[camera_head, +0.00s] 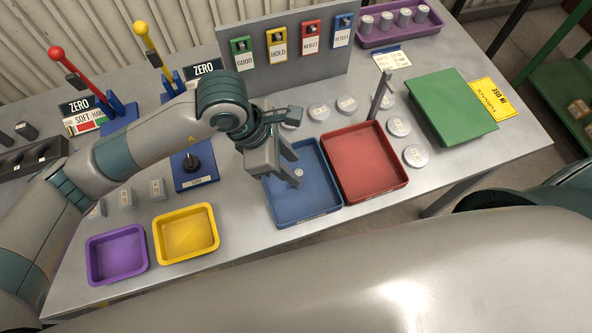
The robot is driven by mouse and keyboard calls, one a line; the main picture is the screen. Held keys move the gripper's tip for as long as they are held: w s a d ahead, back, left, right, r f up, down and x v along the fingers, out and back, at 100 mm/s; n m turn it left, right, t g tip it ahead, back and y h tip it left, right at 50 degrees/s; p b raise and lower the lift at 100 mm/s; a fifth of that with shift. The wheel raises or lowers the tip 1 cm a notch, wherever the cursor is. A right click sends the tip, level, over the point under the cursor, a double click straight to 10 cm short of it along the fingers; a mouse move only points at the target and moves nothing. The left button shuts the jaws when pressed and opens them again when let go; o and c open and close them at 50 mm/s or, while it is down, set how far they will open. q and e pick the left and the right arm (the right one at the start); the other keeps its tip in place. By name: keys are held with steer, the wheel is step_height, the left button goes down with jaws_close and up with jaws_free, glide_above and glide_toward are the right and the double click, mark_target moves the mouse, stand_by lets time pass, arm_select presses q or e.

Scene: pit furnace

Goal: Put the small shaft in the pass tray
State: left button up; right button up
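My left gripper (294,170) reaches in from the left and hangs over the blue tray (318,204). Its two fingers stand apart with a gap between the tips. A small grey cylindrical piece (298,174), which looks like the small shaft, shows at the fingertips, inside the tray's outline. The fingers do not appear closed on it, and its lower end is hard to make out. The red tray (384,190) beside it looks empty. I cannot read which tray is the pass one. My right gripper is out of view.
A yellow tray (187,233) and a purple tray (117,255) lie empty at the front left. A grey post (380,94) stands behind the red tray. Several round discs, a green plate (452,106) and a tag panel (262,75) occupy the bench. My arm spans the foreground.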

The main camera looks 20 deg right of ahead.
arm_select(q)
steer(key=b+v, duration=0.2)
steer(key=v, duration=0.5)
steer(key=shift+a+r, duration=0.1)
steer(key=shift+r, duration=0.05)
stand_by(0.7)
